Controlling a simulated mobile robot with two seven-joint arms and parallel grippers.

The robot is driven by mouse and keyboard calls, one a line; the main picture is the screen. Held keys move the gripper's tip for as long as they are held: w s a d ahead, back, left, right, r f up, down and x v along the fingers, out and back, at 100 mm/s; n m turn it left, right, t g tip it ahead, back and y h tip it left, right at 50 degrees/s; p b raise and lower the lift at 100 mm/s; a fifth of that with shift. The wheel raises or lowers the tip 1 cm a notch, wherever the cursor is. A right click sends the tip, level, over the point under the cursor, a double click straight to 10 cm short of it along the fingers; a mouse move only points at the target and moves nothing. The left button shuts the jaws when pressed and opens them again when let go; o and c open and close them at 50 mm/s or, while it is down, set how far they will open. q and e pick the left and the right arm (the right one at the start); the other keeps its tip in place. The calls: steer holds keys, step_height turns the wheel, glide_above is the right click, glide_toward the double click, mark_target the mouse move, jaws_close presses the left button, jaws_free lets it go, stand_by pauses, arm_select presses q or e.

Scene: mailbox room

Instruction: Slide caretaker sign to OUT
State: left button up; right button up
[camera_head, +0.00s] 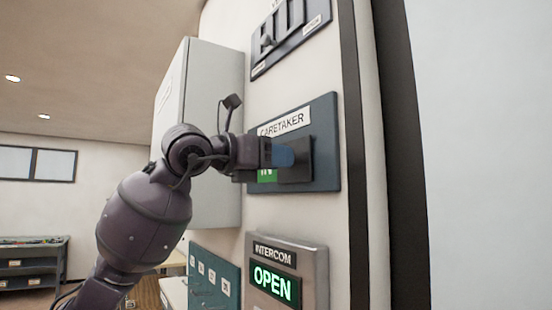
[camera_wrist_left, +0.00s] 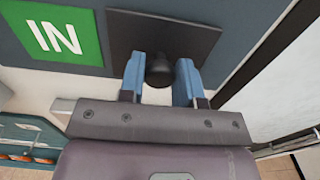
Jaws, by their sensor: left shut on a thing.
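The caretaker sign (camera_head: 329,152) is a dark blue panel on the wall, labelled CARETAKER (camera_head: 284,125). Its dark sliding cover (camera_head: 301,160) sits over the right part, and a green IN field shows to the left of it. In the left wrist view the green IN field (camera_wrist_left: 64,42) is uncovered, and the cover (camera_wrist_left: 200,38) carries a round black knob (camera_wrist_left: 159,70). Whatever lies behind the cover is hidden. My right gripper is not in view.
Above the sign is another panel (camera_head: 290,34) with sliders. Below it is an intercom (camera_head: 288,254) with a lit OPEN display. A pale cabinet (camera_head: 215,120) stands out from the wall to the left, close to my left arm. A dark vertical frame (camera_head: 355,150) runs at the right.

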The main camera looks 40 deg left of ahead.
arm_select(q)
jaws_close()
steer(key=w+a, duration=0.4)
steer(key=a, duration=0.6)
steer(key=shift+a+b, duration=0.25)
steer(key=shift+b, duration=0.1)
steer(key=o, duration=0.7)
jaws_free()
steer(key=shift+w+r, duration=0.1)
steer(key=shift+w, duration=0.05)
steer(key=shift+o, duration=1.2)
steer(key=shift+a, duration=0.2)
steer(key=shift+d, duration=0.15)
